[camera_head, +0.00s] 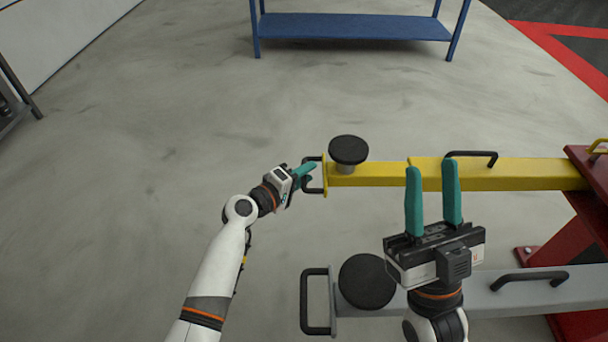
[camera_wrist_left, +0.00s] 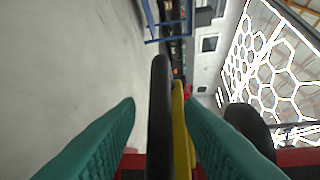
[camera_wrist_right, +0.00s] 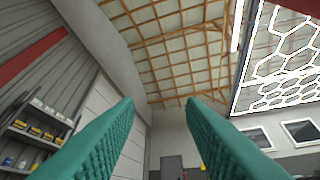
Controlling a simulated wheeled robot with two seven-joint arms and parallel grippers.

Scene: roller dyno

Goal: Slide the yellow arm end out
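The yellow arm (camera_head: 480,175) runs left from a red post, with a round black pad (camera_head: 349,150) near its left end. A black end handle (camera_head: 313,188) is fixed to that end; it also shows in the left wrist view (camera_wrist_left: 160,110). My left gripper (camera_head: 306,170) is at this handle. In the left wrist view its teal fingers stand apart on both sides of the black bar, with gaps visible. My right gripper (camera_head: 432,170) is open and empty, its fingers pointing up, seen in front of the yellow arm.
A grey arm (camera_head: 510,290) with its own black end handle (camera_head: 305,300) and black pad (camera_head: 367,282) lies nearer, partly hidden by my right gripper. The red post (camera_head: 590,180) stands at right. A blue table (camera_head: 350,27) stands at the back.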

